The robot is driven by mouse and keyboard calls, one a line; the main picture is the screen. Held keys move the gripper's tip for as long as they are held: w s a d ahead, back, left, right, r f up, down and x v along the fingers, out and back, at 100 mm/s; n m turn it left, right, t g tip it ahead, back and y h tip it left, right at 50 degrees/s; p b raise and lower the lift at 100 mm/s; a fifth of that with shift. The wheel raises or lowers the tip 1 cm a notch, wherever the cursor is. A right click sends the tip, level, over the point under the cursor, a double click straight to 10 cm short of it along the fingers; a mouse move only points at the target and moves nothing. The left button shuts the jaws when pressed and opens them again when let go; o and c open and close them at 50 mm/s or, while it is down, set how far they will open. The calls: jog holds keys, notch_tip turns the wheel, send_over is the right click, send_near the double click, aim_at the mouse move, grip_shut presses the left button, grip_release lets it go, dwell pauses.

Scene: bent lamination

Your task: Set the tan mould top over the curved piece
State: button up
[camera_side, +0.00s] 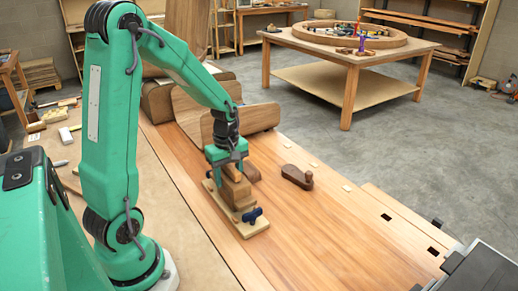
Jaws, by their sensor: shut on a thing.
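My gripper (231,167) points down over the workbench, shut on a tan wooden block, the mould top (233,174). The mould top sits directly above a larger tan stepped block (239,194) on a pale base board (251,229). From this angle I cannot tell whether the mould top touches what is below it. The curved piece cannot be made out clearly between the blocks. A dark blue clamp (252,214) sits at the near end of the base board.
A dark wooden hand plane (296,177) lies on the workbench (310,235) to the right. Curved wooden panels (245,119) stand behind my gripper. A grey machine (480,272) is at the lower right. The bench between has much free room.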

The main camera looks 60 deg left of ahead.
jog(key=shift+f, duration=1.9)
dwell(2.4)
jog(key=o, duration=1.3)
jog(key=shift+c, duration=0.2)
jog(key=shift+o, duration=0.4)
jog(key=o, duration=0.3)
jog(key=shift+r, duration=0.15)
jog(key=shift+r, duration=3.85)
